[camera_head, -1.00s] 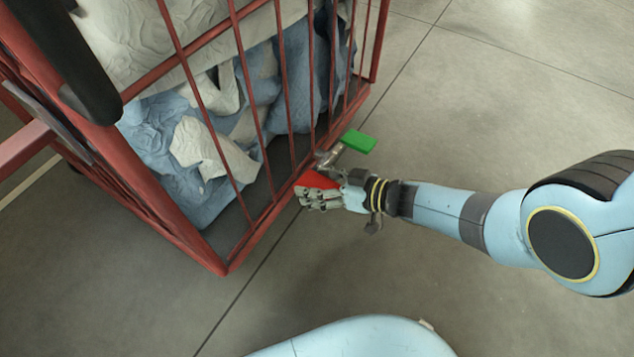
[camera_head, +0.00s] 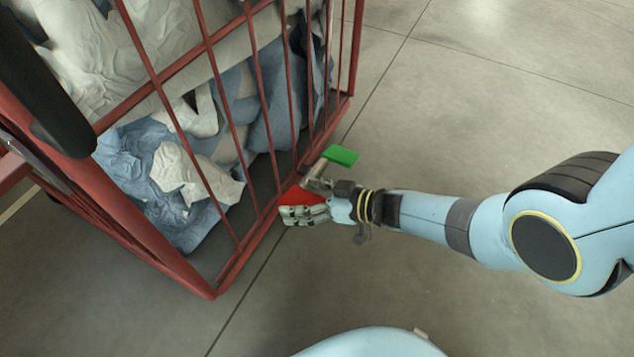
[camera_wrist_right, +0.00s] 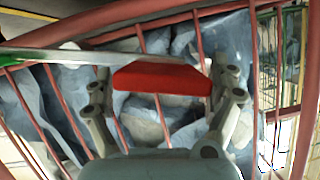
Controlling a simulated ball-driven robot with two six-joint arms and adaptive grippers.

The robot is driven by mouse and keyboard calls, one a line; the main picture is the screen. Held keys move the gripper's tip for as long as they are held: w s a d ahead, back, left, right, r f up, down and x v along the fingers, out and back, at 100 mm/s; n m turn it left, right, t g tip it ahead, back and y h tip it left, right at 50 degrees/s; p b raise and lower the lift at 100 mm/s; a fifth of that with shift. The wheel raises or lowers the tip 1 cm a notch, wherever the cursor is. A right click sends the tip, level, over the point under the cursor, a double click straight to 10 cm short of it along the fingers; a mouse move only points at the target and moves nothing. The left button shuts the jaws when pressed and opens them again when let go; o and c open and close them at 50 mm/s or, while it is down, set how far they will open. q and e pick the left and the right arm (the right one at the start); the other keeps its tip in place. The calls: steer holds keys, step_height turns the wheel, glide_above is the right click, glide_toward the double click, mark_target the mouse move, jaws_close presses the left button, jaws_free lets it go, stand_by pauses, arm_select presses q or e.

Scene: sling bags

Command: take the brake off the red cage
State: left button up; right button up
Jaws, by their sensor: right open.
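The red cage (camera_head: 235,268) stands at the left of the head view, with blue and white cloth behind its bars. At its lower edge is a pedal with a red end (camera_head: 300,196) and a green end (camera_head: 341,156) on a metal stem. My right gripper (camera_head: 302,215) is at the red end and partly covers it. In the right wrist view the red pedal (camera_wrist_right: 162,77) lies between the open fingers (camera_wrist_right: 165,100); I cannot tell whether they touch it. Part of the green end (camera_wrist_right: 185,62) shows at the left there. My left gripper is not in view.
A black handle (camera_head: 65,85) is on the cage's near upper corner. Blue and white cloth (camera_head: 190,175) fills the cage. The grey floor (camera_head: 480,90) to the right of the cage is clear apart from my arm.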

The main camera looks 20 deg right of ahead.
steer(key=v, duration=1.2)
steer(key=shift+w, duration=0.1)
